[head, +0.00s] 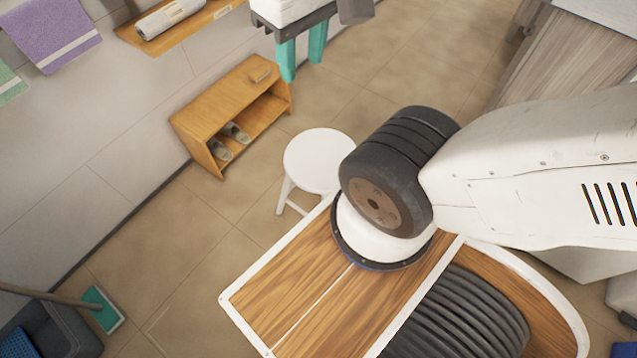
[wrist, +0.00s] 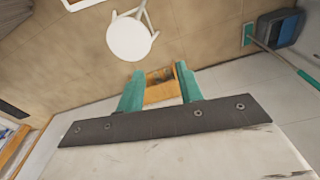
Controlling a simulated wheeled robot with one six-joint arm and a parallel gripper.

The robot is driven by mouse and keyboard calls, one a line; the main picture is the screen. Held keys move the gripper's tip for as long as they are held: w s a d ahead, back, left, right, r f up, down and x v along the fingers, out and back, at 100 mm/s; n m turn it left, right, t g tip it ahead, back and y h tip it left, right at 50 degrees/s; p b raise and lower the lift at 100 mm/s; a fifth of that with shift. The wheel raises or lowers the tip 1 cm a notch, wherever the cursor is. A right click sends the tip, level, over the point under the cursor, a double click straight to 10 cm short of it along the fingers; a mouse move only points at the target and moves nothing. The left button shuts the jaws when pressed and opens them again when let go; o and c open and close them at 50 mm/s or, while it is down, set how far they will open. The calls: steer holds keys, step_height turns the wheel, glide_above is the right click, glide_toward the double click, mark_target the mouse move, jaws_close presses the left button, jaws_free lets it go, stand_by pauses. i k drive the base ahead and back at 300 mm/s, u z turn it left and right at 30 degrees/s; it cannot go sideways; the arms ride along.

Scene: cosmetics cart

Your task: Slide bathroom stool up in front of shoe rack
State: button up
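The white bathroom stool (head: 318,160) has a round seat and thin legs. It stands on the tiled floor to the lower right of the shoe rack, with a strip of bare floor between them; my arm is close beside it in the picture. It also shows in the wrist view (wrist: 129,38). The wooden shoe rack (head: 218,101) stands against the wall with grey slippers on its open shelf; part of it shows between my fingers in the wrist view (wrist: 158,94). My gripper (head: 302,58) has teal fingers spread apart with nothing held, raised above the floor at the top.
A wall shelf (head: 212,24) holds a rolled towel (head: 170,18), beside a hanging purple towel (head: 53,28). A dark bucket (head: 55,325) and a teal mop (head: 103,309) are at lower left. A wood-grain cabinet (head: 545,60) is at upper right. Tiled floor left of the stool is clear.

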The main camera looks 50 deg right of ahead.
mark_target(313, 159)
steer(key=z, duration=1.35)
steer(key=k, duration=0.45)
steer(key=u, duration=0.95)
